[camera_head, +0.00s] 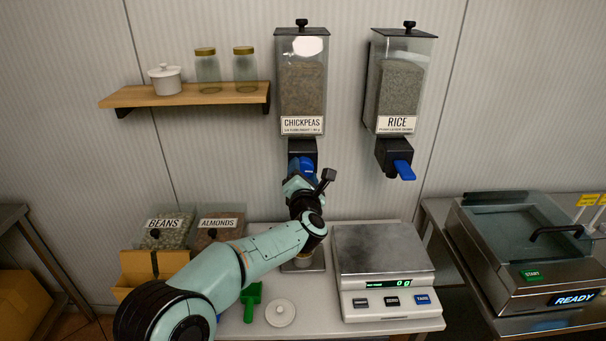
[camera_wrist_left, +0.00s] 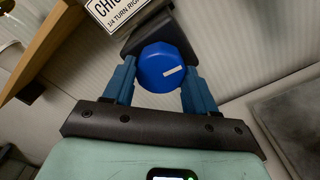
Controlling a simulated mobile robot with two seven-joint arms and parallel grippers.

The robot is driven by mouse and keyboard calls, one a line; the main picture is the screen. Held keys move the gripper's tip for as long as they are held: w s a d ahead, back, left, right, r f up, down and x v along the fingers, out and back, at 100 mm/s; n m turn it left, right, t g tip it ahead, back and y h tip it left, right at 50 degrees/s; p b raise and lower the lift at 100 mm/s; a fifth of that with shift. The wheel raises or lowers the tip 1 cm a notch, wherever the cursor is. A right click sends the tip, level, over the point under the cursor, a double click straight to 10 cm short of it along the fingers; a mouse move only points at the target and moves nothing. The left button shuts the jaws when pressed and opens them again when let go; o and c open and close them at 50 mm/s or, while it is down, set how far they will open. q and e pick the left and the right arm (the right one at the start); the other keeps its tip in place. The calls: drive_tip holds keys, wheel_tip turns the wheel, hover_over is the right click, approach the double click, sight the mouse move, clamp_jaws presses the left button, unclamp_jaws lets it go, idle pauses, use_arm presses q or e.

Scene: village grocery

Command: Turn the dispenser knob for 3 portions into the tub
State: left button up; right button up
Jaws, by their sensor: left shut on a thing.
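The chickpeas dispenser (camera_head: 302,88) hangs on the wall, filled with brown chickpeas. Its blue knob (camera_wrist_left: 160,68) sits between the two fingers of my left gripper (camera_wrist_left: 160,88), which is shut on it. The knob's white line is slightly tilted in the left wrist view. In the head view my left gripper (camera_head: 301,177) largely covers the knob. My right gripper is not in view.
The rice dispenser (camera_head: 398,90) with its blue lever (camera_head: 404,170) hangs to the right. A scale (camera_head: 383,250) reading 0 g stands on the counter. A green scoop (camera_head: 252,300) and a white lid (camera_head: 281,313) lie in front. Bean and almond bins stand left.

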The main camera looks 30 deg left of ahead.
use_arm(q)
drive_tip(key=m, duration=0.8)
drive_tip(key=shift+r+p, duration=0.1)
drive_tip(key=shift+p, duration=0.3)
drive_tip(key=m+p, duration=0.1)
drive_tip(key=m, duration=0.3)
drive_tip(key=shift+r, duration=0.1)
drive_tip(key=m+p, duration=0.1)
drive_tip(key=m, duration=0.3)
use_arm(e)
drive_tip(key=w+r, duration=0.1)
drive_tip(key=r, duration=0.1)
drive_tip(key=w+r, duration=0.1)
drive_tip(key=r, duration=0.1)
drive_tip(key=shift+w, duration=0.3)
use_arm(q)
drive_tip(key=shift+m, duration=0.5)
drive_tip(key=o, duration=1.1)
drive_tip(key=shift+c, duration=0.2)
